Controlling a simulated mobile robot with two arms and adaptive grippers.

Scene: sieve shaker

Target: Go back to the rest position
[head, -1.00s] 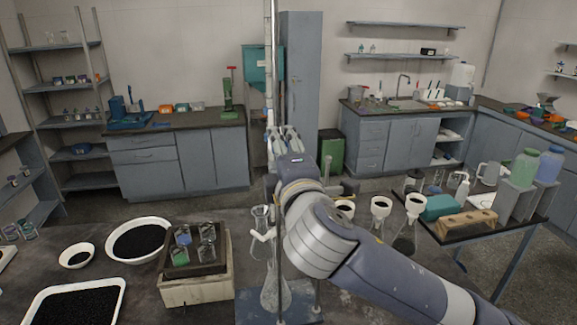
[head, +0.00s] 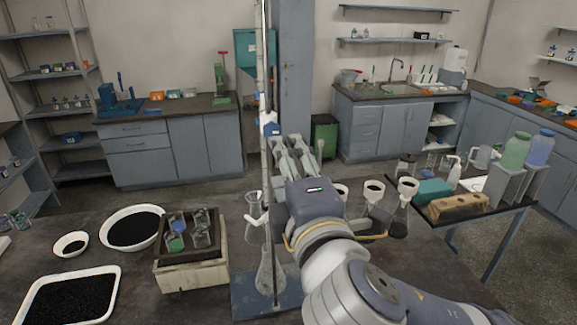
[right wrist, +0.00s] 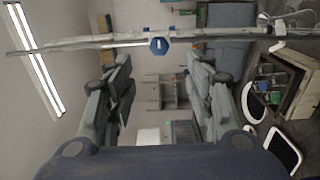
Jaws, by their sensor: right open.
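My right gripper (head: 287,143) is at the centre of the head view, its fingers pointing away from me toward a tall burette (head: 264,75) on a stand. In the right wrist view the gripper (right wrist: 158,68) is open and empty. The burette, with a blue knob (right wrist: 158,46), runs across beyond the fingertips, apart from them as far as I can tell. A glass flask (head: 270,272) stands below on the blue stand base (head: 240,300), partly hidden by the rod. My left gripper is not in view.
A box-like tray with small jars (head: 190,270) stands left of the stand. Dishes of black grains (head: 133,228) lie further left. Flasks with funnels (head: 374,187) stand close to the right of my arm. A side table (head: 470,215) holds bottles and a wooden block.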

